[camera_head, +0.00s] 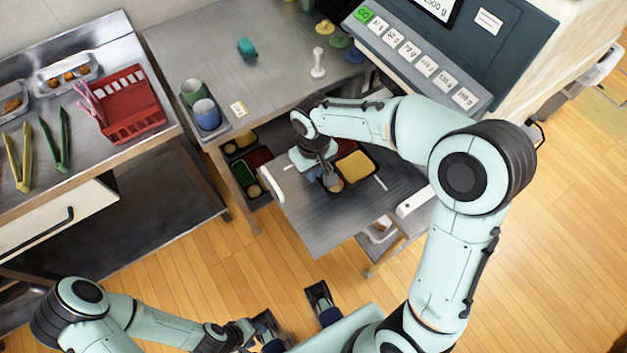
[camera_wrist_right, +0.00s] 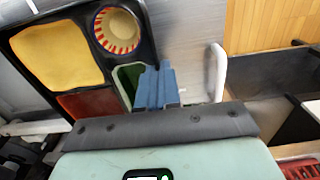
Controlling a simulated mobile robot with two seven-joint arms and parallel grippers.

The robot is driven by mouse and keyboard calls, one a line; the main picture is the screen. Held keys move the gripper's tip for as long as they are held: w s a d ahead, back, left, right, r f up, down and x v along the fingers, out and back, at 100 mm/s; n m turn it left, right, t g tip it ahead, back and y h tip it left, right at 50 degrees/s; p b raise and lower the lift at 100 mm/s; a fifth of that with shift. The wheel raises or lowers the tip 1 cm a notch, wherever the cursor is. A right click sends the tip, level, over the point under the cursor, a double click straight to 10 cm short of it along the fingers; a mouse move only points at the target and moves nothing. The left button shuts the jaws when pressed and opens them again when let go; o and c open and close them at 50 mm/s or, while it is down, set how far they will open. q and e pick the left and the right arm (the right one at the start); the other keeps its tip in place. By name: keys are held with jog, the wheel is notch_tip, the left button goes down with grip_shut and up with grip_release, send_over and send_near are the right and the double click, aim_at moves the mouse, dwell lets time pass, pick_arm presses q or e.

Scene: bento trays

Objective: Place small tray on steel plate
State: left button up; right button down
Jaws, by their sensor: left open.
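The small tray (camera_head: 374,164) is black, with yellow, red and green compartments and a striped round cup. It lies over the steel plate (camera_head: 335,226); whether it rests flat on it is hard to tell. In the right wrist view the small tray (camera_wrist_right: 150,42) fills the upper left, beside the bare steel plate (camera_wrist_right: 190,30). My right gripper (camera_head: 331,182) is at the tray's near side. Its blue fingers (camera_wrist_right: 157,85) are close together at the tray's edge by the green compartment, seemingly shut on the rim. My left gripper (camera_head: 293,312) is open and empty, low in the head view.
Another dark food tray (camera_head: 232,148) is left of the plate. A white handle (camera_head: 272,184) stands at the plate's left side. Green and blue cups (camera_head: 206,113) are on the counter above. A large labelled machine (camera_head: 420,65) stands at upper right. The plate's front is clear.

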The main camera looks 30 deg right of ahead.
jog(key=shift+f+b, duration=0.3)
jog(key=shift+f, duration=2.1)
jog(key=shift+f, duration=0.1)
jog(key=c, duration=1.7)
grip_release()
jog(key=shift+f, duration=0.1)
jog(key=shift+c, duration=0.2)
jog(key=o, duration=0.4)
jog(key=shift+r, duration=0.6)
notch_tip(320, 180, up, 11)
jog(key=shift+r+p, duration=0.15)
jog(key=shift+p, duration=0.75)
